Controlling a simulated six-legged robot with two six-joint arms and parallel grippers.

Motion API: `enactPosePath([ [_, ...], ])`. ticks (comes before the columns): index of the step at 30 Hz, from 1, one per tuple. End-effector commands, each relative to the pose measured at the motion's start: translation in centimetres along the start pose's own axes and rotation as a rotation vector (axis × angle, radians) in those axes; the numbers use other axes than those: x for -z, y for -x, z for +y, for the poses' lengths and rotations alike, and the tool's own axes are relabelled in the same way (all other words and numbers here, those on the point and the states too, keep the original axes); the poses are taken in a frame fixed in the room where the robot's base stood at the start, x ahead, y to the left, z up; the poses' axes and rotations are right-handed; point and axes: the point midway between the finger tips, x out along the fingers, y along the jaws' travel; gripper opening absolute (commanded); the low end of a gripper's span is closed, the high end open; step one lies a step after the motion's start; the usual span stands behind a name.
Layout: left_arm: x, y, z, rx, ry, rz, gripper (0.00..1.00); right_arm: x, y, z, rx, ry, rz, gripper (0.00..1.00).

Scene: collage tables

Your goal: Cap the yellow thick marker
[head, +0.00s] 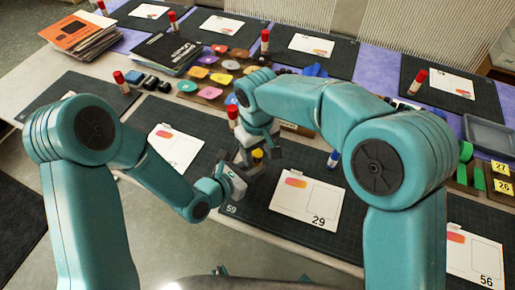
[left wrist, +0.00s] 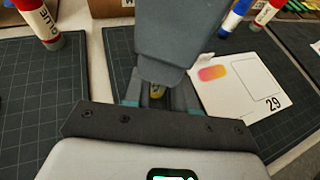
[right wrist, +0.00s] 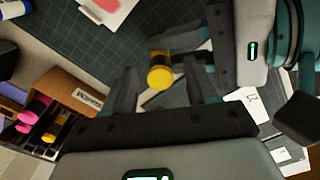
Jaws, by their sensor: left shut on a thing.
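A yellow round-ended piece with a dark band (right wrist: 160,75), the thick marker or its cap, shows in the right wrist view. In the head view it is a small yellow spot (head: 257,154) between the grippers. My left gripper (left wrist: 157,92) is shut on a yellow thing, mostly hidden behind my right gripper in the left wrist view. My right gripper (right wrist: 165,88) is open, its fingers apart on either side of the yellow piece; I cannot tell if they touch it. No separate cap can be made out.
Below the grippers is a dark mat with a white card marked 29 (head: 308,205). A red-capped glue stick (head: 233,116) and a blue one (head: 333,159) stand nearby. A cardboard box (right wrist: 82,95) with pink markers (right wrist: 40,106) stands beyond.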

Motion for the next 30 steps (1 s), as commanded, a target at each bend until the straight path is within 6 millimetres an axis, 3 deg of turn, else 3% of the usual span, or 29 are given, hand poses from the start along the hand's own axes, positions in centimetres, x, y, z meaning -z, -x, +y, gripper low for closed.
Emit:
enactPosePath([
  [11, 0.0, 0.0, 0.0, 0.000, 0.000, 0.000, 0.00, 0.1, 1.0, 0.0, 0.000, 0.000, 0.002, 0.57],
  [24, 0.0, 0.0, 0.0, 0.000, 0.000, 0.000, 0.00, 0.1, 9.8, 0.0, 0.000, 0.000, 0.004, 0.57],
  [30, 0.0, 0.0, 0.0, 0.000, 0.000, 0.000, 0.00, 0.0, 11.8, 0.0, 0.000, 0.000, 0.002, 0.57],
])
